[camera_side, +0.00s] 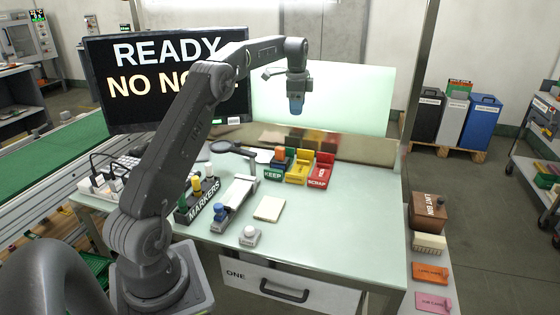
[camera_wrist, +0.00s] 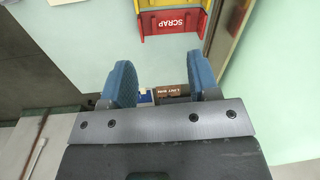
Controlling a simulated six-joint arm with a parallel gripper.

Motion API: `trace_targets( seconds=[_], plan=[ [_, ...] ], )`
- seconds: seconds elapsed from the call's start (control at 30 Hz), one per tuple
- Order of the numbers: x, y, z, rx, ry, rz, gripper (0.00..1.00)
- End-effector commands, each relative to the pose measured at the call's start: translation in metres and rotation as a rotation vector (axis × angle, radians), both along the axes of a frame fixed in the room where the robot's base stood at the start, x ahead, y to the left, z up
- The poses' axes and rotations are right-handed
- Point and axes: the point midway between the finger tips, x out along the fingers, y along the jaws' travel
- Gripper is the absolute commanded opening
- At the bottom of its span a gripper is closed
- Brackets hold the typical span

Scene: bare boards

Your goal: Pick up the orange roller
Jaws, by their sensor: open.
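My gripper (camera_side: 296,106) is raised well above the back part of the table. In the wrist view its two blue fingertips (camera_wrist: 164,82) are apart, with nothing held between them. No roller is clearly recognisable as orange. A small orange patch (camera_side: 279,152) shows at the green KEEP bin (camera_side: 273,173), below and left of my gripper; it is too small to tell what it is. A blue-ended tool (camera_side: 219,212) lies by a white pad on the table front. The wrist view shows no orange roller.
A yellow bin (camera_side: 297,172) and the red SCRAP bin (camera_side: 320,172) stand beside KEEP. A MARKERS rack (camera_side: 206,206), a magnifier (camera_side: 222,146), a cream pad (camera_side: 269,208) and a white button (camera_side: 249,236) are on the table. The right of the tabletop is clear.

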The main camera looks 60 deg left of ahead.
Motion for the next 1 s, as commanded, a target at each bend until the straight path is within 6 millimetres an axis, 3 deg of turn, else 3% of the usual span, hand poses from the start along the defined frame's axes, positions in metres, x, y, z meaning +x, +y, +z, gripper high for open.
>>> trace_targets(
  seconds=[0.03,0.1,0.3,0.47,0.8,1.0],
  plan=[
    [-0.001,0.021,-0.019,-0.01,0.018,-0.019,0.55],
    [-0.004,0.043,-0.037,-0.019,0.035,-0.055,0.55],
    [-0.014,0.076,-0.069,-0.039,0.061,-0.118,0.55],
    [-0.016,0.081,-0.084,-0.046,0.067,-0.131,0.55],
    [-0.016,0.08,-0.144,-0.043,0.066,-0.129,0.55],
    [-0.016,0.08,-0.16,-0.043,0.065,-0.129,0.55]
  ],
)
